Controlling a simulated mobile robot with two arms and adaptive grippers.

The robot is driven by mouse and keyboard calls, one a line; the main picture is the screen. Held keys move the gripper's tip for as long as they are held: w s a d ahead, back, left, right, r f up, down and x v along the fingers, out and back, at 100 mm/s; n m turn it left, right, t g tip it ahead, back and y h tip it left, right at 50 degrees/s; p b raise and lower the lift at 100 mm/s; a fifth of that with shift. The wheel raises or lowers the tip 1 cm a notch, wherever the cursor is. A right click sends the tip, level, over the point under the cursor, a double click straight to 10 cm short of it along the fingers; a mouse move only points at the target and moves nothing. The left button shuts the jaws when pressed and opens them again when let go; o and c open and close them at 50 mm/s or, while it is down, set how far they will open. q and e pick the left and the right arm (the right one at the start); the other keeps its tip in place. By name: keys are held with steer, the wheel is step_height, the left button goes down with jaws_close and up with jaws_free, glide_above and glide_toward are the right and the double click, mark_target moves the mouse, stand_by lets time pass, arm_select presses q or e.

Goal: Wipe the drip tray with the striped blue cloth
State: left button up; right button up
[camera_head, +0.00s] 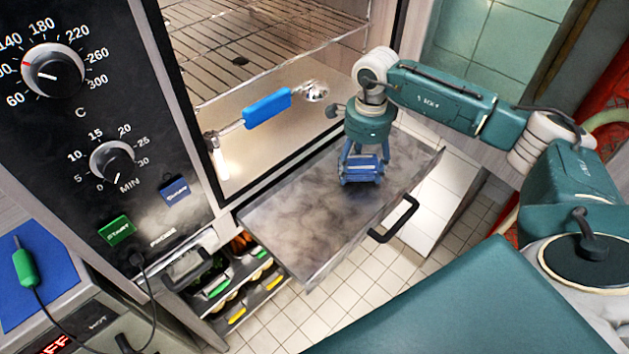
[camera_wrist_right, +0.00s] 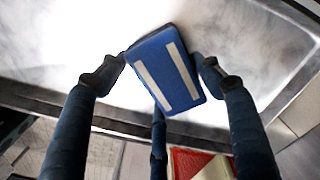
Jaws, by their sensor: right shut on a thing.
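The drip tray (camera_head: 300,225) is a pulled-out grey metal tray with cloudy smears, below the oven opening in the head view. It also shows in the right wrist view (camera_wrist_right: 55,50), with its raised rim behind the fingers. The striped blue cloth (camera_wrist_right: 165,72) is a folded blue pad with two pale stripes. My right gripper (camera_head: 362,165) is shut on the cloth, low over the right part of the tray; the wrist view shows its fingers (camera_wrist_right: 160,78) on both sides of the cloth. I cannot tell for sure whether the cloth touches the tray. My left gripper is not in view.
A black handle (camera_head: 394,220) sticks out from the tray's front. The oven door's blue handle (camera_head: 267,107) is above the tray. A drawer with green and yellow items (camera_head: 240,285) is below left. A blue mat with a green-handled probe (camera_head: 24,268) lies at far left.

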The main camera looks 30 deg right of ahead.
steer(key=r, duration=0.1)
steer(key=r+p, duration=0.2)
steer(key=shift+s+r, duration=0.25)
steer(key=shift+s, duration=0.05)
steer(key=shift+r, duration=0.3)
steer(key=shift+r+p, duration=0.4)
steer(key=shift+p, duration=0.05)
steer(key=shift+r, duration=0.45)
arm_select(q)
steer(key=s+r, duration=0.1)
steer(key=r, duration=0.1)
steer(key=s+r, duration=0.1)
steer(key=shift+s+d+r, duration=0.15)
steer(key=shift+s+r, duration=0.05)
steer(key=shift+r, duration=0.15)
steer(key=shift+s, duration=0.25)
